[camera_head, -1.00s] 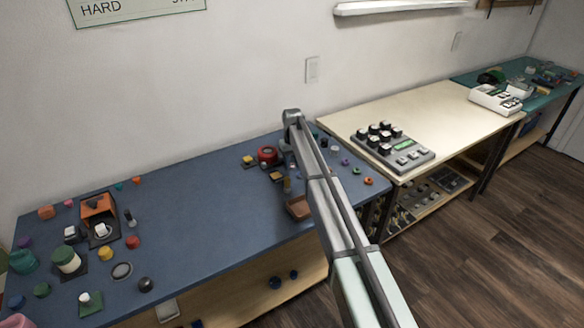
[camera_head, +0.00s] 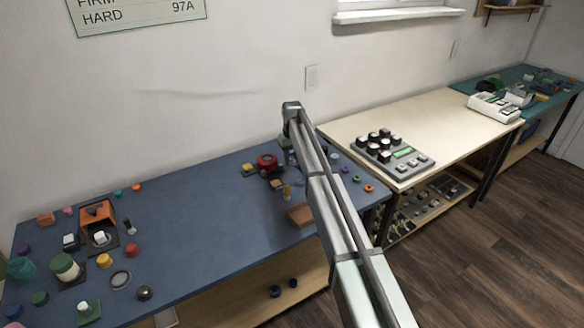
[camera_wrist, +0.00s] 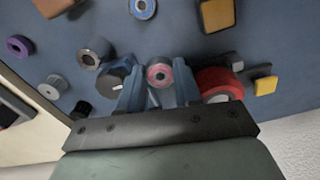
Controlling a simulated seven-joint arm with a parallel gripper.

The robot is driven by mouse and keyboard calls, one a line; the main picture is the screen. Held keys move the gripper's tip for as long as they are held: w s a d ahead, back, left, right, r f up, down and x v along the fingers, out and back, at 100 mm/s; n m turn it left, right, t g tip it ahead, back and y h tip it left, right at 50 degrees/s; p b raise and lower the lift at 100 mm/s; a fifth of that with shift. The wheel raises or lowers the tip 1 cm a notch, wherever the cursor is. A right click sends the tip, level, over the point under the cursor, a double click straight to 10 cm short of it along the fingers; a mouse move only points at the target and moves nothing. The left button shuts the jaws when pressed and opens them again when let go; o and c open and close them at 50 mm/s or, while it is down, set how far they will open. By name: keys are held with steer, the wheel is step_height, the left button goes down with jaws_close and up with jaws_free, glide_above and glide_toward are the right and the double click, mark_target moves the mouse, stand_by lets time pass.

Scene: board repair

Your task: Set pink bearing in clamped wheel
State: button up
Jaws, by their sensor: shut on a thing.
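In the wrist view my gripper (camera_wrist: 159,82) has its two blue-grey fingers closed around a small pink ring with a grey centre, the pink bearing (camera_wrist: 159,73). A thick red round part (camera_wrist: 216,78), which looks like the clamped wheel, lies just right of the fingers, apart from the bearing. The head view shows a red wheel-like part (camera_head: 267,160) on a dark fixture at the back of the blue bench. My gripper and the bearing are hidden behind my arm there. How the wheel is clamped is too small to tell.
Around the fingers in the wrist view stand a black knob (camera_wrist: 113,80), a dark metal ring (camera_wrist: 93,54), a yellow block (camera_wrist: 217,14) and a blue ring (camera_wrist: 143,7). The blue bench (camera_head: 190,225) is clear in its middle. A brown block (camera_head: 299,214) is near the front edge.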

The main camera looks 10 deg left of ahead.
steer(key=r, duration=0.2)
steer(key=a+r, duration=0.1)
steer(key=r, duration=0.1)
steer(key=shift+w, duration=0.15)
steer(key=r, duration=0.2)
glide_above(268, 159)
steer(key=shift+f, duration=0.2)
steer(key=shift+a+f, duration=0.1)
steer(key=shift+f, duration=1.9)
steer(key=shift+f, duration=0.5)
steer(key=shift+f, duration=0.5)
stand_by(1.0)
